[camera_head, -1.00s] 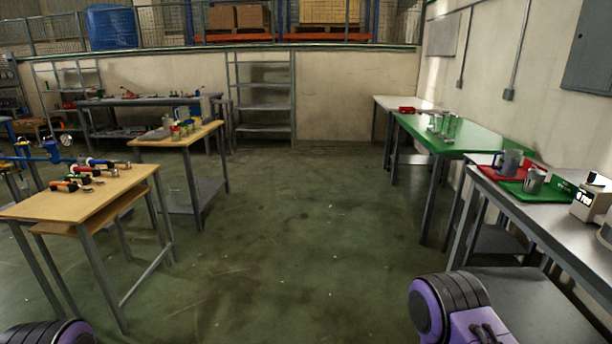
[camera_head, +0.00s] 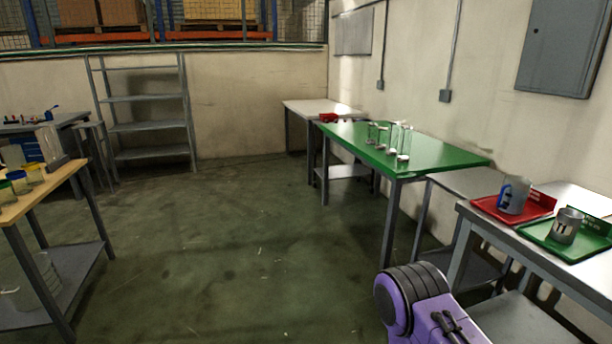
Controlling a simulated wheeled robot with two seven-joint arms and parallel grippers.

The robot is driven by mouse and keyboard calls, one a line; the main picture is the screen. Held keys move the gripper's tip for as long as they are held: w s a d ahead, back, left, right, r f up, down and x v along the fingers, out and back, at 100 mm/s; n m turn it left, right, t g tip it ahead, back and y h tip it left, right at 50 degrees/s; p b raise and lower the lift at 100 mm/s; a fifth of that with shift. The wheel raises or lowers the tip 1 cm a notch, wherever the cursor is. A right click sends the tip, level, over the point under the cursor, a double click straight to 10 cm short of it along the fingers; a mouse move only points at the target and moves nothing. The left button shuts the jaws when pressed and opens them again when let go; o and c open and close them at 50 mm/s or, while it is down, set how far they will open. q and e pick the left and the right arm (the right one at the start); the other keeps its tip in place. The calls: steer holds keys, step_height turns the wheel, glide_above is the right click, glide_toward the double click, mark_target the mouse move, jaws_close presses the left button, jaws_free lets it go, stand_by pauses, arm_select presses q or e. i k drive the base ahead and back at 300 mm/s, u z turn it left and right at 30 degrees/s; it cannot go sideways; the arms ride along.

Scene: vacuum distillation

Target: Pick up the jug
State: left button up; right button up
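A grey jug-like vessel with a blue handle (camera_head: 514,194) stands upright on a red tray (camera_head: 484,205) on the grey table at the right. Beside it, a smaller grey metal cup or jug (camera_head: 566,226) stands on a green tray (camera_head: 545,243). I cannot tell for certain which one is the jug of the task. Neither gripper shows; only a purple and black part of my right arm is in view at the bottom right, well apart from both vessels.
A green table (camera_head: 440,155) with several glass vessels stands beyond the grey table (camera_head: 585,270). A wooden table (camera_head: 40,195) with jars is at the left, with a pale container (camera_head: 40,280) on its lower shelf. The floor between is clear. Grey shelving (camera_head: 150,127) stands at the back.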

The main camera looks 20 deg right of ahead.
mark_target(515, 190)
steer(key=z, duration=0.65)
steer(key=i, duration=1.05)
steer(key=z, duration=1)
